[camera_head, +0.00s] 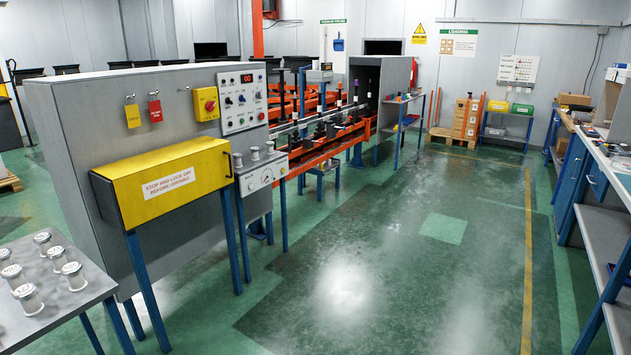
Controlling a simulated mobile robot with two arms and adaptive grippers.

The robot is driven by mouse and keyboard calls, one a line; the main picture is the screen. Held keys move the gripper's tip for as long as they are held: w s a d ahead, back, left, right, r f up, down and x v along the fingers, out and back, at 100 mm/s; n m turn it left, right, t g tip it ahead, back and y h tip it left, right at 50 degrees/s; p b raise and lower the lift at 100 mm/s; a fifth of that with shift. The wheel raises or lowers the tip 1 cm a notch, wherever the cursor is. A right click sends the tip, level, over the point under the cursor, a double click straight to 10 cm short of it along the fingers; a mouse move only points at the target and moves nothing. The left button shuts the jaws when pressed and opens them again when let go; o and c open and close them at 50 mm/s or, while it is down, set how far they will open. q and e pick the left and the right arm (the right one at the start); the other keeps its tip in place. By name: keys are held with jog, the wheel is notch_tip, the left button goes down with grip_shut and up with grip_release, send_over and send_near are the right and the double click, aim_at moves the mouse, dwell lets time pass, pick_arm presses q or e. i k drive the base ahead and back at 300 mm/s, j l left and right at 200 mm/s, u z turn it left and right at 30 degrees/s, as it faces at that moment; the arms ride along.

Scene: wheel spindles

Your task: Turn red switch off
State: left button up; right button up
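The red switch (209,105) is a small red knob on a yellow square box, fixed to the front of the large grey machine cabinet (75,125). It sits just left of a pale control panel (243,118) with several buttons and a red digital display. The knob is too small for me to tell its setting. Neither of my grippers shows in the head view.
A yellow box (160,172) on blue legs juts out below the switch. A table (95,283) with several jars stands at the lower left. Shelving (608,235) lines the right. The green floor (400,260) between is clear.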

aim_at(210, 105)
jog(key=i+l+z, duration=0.25)
jog(key=i, duration=0.75)
jog(key=i+z, duration=0.25)
jog(key=i, duration=3.05)
